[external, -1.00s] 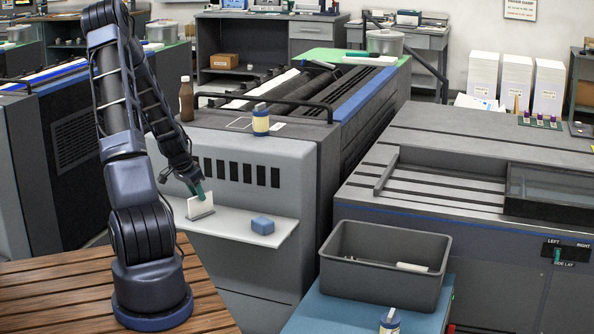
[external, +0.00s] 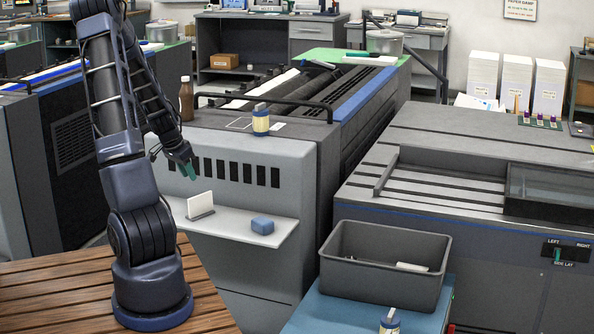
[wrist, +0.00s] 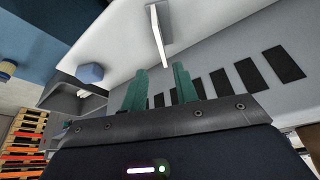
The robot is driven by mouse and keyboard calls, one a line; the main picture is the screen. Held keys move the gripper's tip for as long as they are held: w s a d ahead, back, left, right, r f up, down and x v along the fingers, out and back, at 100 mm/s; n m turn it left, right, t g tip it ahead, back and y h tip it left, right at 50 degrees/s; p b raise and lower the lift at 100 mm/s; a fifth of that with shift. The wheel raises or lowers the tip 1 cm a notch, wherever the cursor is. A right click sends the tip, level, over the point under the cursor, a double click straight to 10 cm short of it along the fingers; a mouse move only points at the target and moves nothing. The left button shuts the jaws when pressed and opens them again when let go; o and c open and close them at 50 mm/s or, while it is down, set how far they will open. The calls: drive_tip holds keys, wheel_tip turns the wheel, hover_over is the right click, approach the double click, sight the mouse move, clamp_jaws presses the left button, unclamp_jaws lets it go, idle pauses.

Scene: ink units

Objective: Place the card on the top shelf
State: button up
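A white card (external: 199,204) stands upright in a small grey holder (external: 201,215) on the pale shelf (external: 245,231) at the front of the grey press. The card shows edge-on near the top of the wrist view (wrist: 157,23). My gripper (external: 189,171) is above the card, slightly to its left, apart from it and empty. In the wrist view its two green fingers (wrist: 159,82) stand apart with a clear gap. I cannot tell which surface is the top shelf.
A blue block (external: 262,225) sits on the same shelf, right of the card. A yellow-and-blue bottle (external: 261,122) and a brown bottle (external: 186,99) stand on the press top. A grey bin (external: 384,270) is at the lower right.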

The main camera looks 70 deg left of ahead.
drive_tip(key=w+d+r+m, duration=0.1)
drive_tip(key=w+d+r, duration=0.4)
drive_tip(key=d, duration=0.5)
drive_tip(key=w+d+r+m+g, duration=0.1)
drive_tip(key=w+d+r, duration=0.4)
drive_tip(key=d, duration=0.4)
drive_tip(key=w+d+r+m, duration=0.1)
drive_tip(key=w+d+r, duration=0.4)
drive_tip(key=d, duration=0.5)
drive_tip(key=s+d+r, duration=0.2)
drive_tip(key=d+r, duration=0.2)
drive_tip(key=d, duration=0.4)
drive_tip(key=s+d+r, duration=0.3)
drive_tip(key=d+r, duration=0.1)
drive_tip(key=d, duration=0.3)
drive_tip(key=s+d+r+m+t+h, duration=0.1)
drive_tip(key=s+d+r, duration=0.2)
drive_tip(key=s+d, duration=0.6)
drive_tip(key=shift+s+d+r+t+h, duration=0.15)
drive_tip(key=shift+d+r+t+h, duration=0.15)
drive_tip(key=shift+d+h, duration=0.1)
